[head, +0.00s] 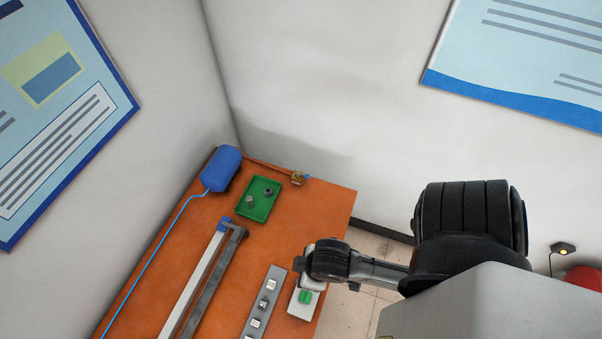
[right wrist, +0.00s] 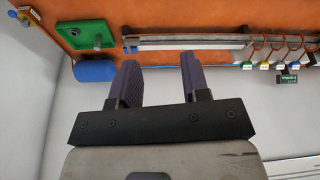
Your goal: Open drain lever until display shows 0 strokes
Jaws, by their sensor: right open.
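A small brass valve (head: 298,178) with a blue piece at its tip sits at the table's back edge. I take it for the drain lever; its position is too small to tell. It also shows in the right wrist view (right wrist: 24,17), at the top left corner. A thin line joins it to a blue tank (head: 222,167). A small dark display (right wrist: 287,78) shows at the right of the right wrist view; its reading is illegible. My right gripper (right wrist: 158,62) is open with nothing between its fingers, apart from the valve. My left gripper is not in view.
A green tray (head: 260,205) with small metal parts lies beside the tank. Long rails (head: 195,285), a grey button strip (head: 262,305) and a white box with a green button (head: 304,298) occupy the orange table (head: 325,205). Walls close off the back and left.

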